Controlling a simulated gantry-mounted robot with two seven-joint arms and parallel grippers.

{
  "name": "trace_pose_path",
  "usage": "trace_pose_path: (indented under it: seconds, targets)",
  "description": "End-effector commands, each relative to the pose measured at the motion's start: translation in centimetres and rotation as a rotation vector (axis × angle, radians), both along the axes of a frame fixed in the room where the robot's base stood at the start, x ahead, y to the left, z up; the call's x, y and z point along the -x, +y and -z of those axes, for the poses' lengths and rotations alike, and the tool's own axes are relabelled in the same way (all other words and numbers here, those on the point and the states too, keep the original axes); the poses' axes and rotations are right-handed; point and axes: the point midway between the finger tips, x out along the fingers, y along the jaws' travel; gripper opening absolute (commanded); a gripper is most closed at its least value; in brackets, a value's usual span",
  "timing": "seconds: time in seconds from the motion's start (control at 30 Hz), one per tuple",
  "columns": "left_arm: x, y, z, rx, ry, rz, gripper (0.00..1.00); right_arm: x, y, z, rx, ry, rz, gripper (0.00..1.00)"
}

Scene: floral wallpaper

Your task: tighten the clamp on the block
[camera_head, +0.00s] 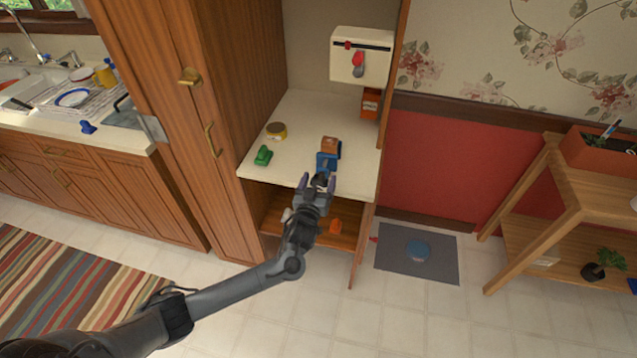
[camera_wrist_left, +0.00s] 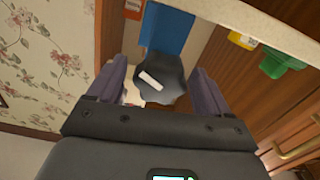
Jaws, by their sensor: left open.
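The blue clamp (camera_head: 327,161) is at the front edge of the cream counter (camera_head: 354,182), with the brown-orange block (camera_head: 331,144) just behind it. In the left wrist view, the clamp's blue body (camera_wrist_left: 167,28) shows above a dark knob (camera_wrist_left: 160,85) with a white bar mark. My left gripper (camera_head: 318,183) is at the counter's front edge, just in front of the clamp. It is open, with the knob between its purple-grey fingers (camera_wrist_left: 158,88) and gaps visible at both sides. The block is hidden in the wrist view. My right gripper is not in view.
A yellow tape roll (camera_head: 276,130) and a green object (camera_head: 263,155) lie left on the counter. A tall wooden cabinet (camera_head: 232,90) stands left. An orange object (camera_head: 336,226) lies on the shelf below.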

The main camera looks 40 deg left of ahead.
Motion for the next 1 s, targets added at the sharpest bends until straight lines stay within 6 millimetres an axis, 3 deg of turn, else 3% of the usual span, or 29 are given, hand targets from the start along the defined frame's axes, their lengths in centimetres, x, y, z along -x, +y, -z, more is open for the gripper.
trace_pose_path:
  seconds: [0.2,0.57,1.0]
  targets:
    - [0.0,0.0,0.0,-0.001,0.000,0.000,0.79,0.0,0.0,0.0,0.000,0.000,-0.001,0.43]
    - [0.0,0.0,0.0,0.000,0.001,0.000,0.26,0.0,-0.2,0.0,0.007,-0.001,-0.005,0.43]
    - [0.0,0.0,-0.2,-0.095,0.047,-0.001,0.25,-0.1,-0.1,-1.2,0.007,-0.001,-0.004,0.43]
